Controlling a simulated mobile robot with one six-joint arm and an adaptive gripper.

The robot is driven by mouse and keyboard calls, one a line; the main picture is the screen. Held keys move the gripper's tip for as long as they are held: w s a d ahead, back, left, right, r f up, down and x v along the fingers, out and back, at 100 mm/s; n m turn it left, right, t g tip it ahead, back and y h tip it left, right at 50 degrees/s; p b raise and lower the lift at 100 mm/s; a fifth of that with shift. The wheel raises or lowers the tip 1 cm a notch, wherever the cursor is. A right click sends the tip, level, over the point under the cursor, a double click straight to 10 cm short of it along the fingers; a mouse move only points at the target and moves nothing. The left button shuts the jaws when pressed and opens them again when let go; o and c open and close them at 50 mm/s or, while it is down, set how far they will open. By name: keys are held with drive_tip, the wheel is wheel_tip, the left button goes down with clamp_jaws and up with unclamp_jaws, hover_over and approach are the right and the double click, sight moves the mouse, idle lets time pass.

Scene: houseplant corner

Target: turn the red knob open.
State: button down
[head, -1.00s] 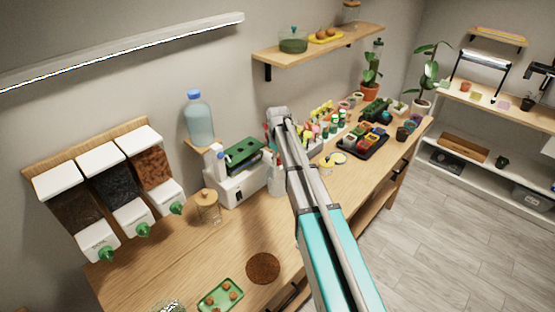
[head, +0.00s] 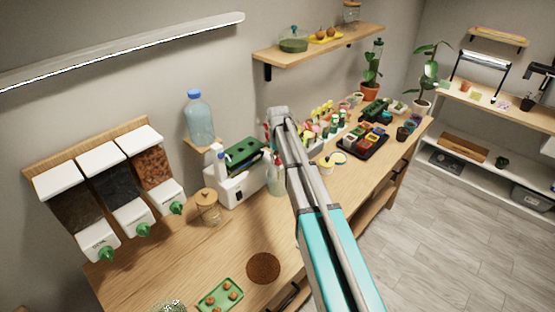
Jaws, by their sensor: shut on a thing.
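My arm reaches from the bottom of the head view to the back of the workbench (head: 225,245), near the wall. Its wrist end is beside the white machine with the green top. My gripper is hidden behind the arm, so its jaws and anything between them do not show. A small reddish patch shows just left of the wrist end, too small to tell whether it is the red knob. No red knob can be made out clearly. The knobs that show plainly are green, such as this green knob (head: 107,254) on a wall dispenser.
A white machine (head: 228,188) and a jar with a wooden lid (head: 208,207) stand left of my arm. A blue-capped bottle (head: 199,120) stands above. A black tray (head: 362,146) with coloured pots lies right. A green tray (head: 221,296) and brown disc (head: 263,268) lie in front.

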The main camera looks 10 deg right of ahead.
drive_tip(key=m, duration=0.5)
drive_tip(key=shift+s+m, duration=0.1)
drive_tip(key=shift+m, duration=0.2)
drive_tip(key=m, duration=0.6)
idle(0.4)
drive_tip(key=shift+c, duration=1.3)
unclamp_jaws()
